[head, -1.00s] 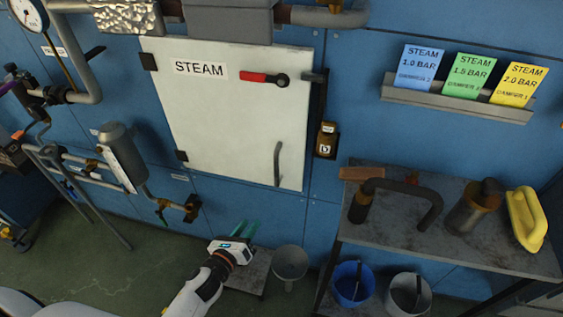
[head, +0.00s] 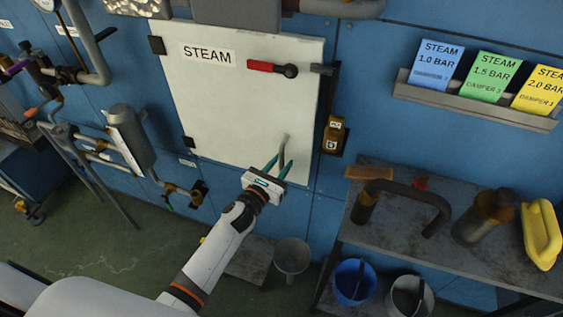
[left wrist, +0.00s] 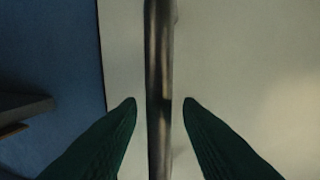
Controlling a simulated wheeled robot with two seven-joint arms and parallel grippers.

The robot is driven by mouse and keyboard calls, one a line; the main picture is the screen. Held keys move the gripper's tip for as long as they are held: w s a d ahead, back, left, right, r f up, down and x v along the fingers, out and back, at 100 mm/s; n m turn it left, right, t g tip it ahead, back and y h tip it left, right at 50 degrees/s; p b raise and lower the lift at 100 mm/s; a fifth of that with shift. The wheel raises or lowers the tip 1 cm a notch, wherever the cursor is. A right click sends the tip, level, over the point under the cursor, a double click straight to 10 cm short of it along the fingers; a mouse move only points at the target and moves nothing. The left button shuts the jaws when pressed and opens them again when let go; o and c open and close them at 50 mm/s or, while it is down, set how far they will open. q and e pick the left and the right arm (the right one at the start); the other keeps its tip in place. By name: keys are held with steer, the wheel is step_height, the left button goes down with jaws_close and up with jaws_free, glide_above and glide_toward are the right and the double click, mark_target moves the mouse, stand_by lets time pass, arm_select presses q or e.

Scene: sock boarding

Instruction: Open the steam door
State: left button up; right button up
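The steam door (head: 235,105) is a pale panel labelled STEAM, shut flat in the blue wall. A red-handled latch (head: 270,67) lies level near its top right. The upright grey door handle (head: 284,148) is at its lower right. My left gripper (head: 278,168) is at the handle, with its green fingers open. In the left wrist view, the handle bar (left wrist: 159,90) runs upright between the two fingertips (left wrist: 160,103), with a gap on each side. The handle's lower part is hidden by the gripper in the head view. My right gripper is not in view.
A brown tag box (head: 333,135) hangs right of the door. A metal shelf (head: 400,235) at the right holds a bent pipe tool (head: 410,190), a canister (head: 487,217) and a yellow item (head: 541,233). Buckets (head: 354,283) stand below. Pipework (head: 125,140) is at the left.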

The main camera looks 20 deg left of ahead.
arm_select(q)
steer(key=shift+w+d, duration=0.15)
steer(key=shift+w, duration=0.3)
steer(key=shift+c, duration=0.3)
jaws_close()
steer(key=shift+s, duration=0.15)
